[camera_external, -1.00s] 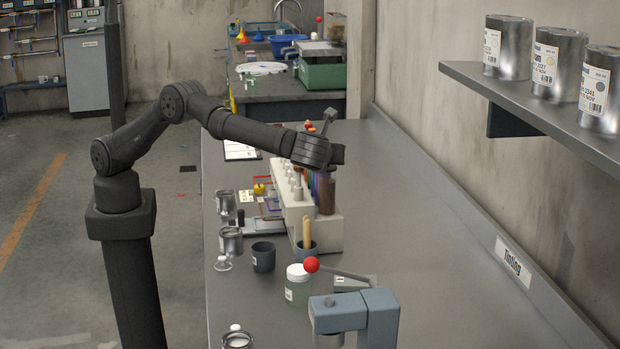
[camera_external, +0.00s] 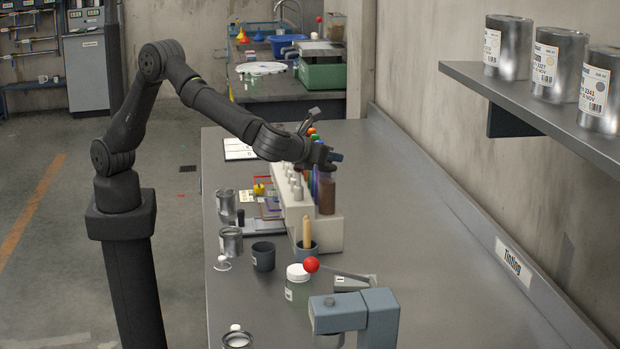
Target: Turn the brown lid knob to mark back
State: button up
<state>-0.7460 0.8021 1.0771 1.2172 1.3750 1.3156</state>
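A white dispenser (camera_external: 325,234) with a row of coloured canisters stands on the long grey bench. The brown canister (camera_external: 327,196) is at its near end, upright. Its lid knob and any marks around it cannot be made out, as my gripper is close above. My gripper (camera_external: 331,157) is over the near canisters, a little above the brown one. A small gap seems to show between them, but contact cannot be ruled out. The fingers are dark and small here, so whether they are open or shut is unclear.
A cup with a wooden-handled tool (camera_external: 306,250), a dark cup (camera_external: 263,257), a white-lidded jar (camera_external: 298,286) and a red-balled lever press (camera_external: 352,308) stand nearer. Metal cans (camera_external: 230,241) line the left edge. The bench (camera_external: 430,270) is clear to the right.

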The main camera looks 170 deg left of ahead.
jog(key=m+t+y, duration=0.1)
jog(key=m+t, duration=0.2)
jog(key=m+t+y, duration=0.1)
jog(key=m+t, duration=0.2)
jog(key=shift+t+y, duration=0.3)
jog(key=shift+t, duration=0.1)
jog(key=shift+w+d+r+m+t, duration=0.1)
jog(key=shift+d+r+m+t, duration=0.15)
jog(key=shift+m+t, duration=0.15)
jog(key=v, duration=1.7)
jog(key=s+a+r+n+t+h, duration=0.1)
jog(key=a+r+n+h, duration=0.3)
jog(key=n, duration=0.4)
jog(key=s+a+r+n+t+h, duration=0.2)
jog(key=s+a+r+n+h, duration=0.2)
jog(key=r+n, duration=0.3)
jog(key=shift+a+r+n+h, duration=0.3)
jog(key=shift+a+n+h, duration=0.35)
jog(key=shift+n, duration=0.25)
